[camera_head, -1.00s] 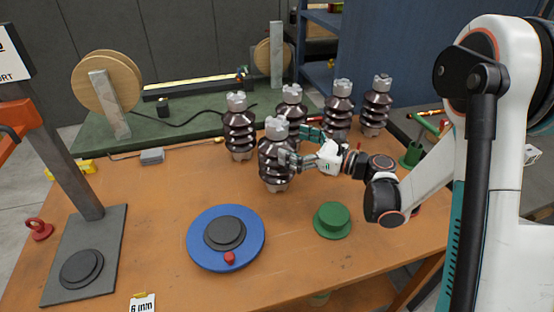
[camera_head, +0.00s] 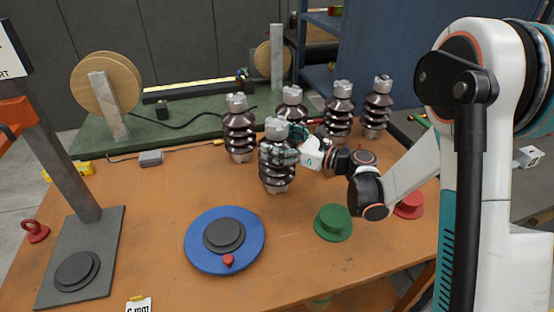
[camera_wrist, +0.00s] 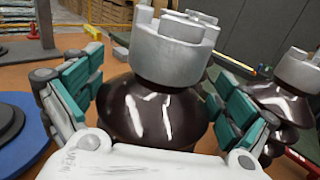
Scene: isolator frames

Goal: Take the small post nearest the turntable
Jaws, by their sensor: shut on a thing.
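Several brown ribbed posts with grey metal caps stand upright on the orange-brown table. The nearest post (camera_head: 277,172) to the blue turntable (camera_head: 193,262) stands just behind and right of it. My gripper (camera_head: 284,155) reaches in from the right at this post's upper half. In the wrist view the post (camera_wrist: 157,112) fills the middle, with my gripper's teal finger pads (camera_wrist: 78,80) on both sides of it, shut on its brown body below the cap. The post looks upright; its base appears at table level, and I cannot tell whether it bears on the table.
Other posts stand close behind, at left (camera_head: 239,140), at back (camera_head: 291,105) and at right (camera_head: 338,118). A green flanged disc (camera_head: 332,222) and a red one (camera_head: 409,205) lie in front. A grey press stand (camera_head: 108,230) is at left.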

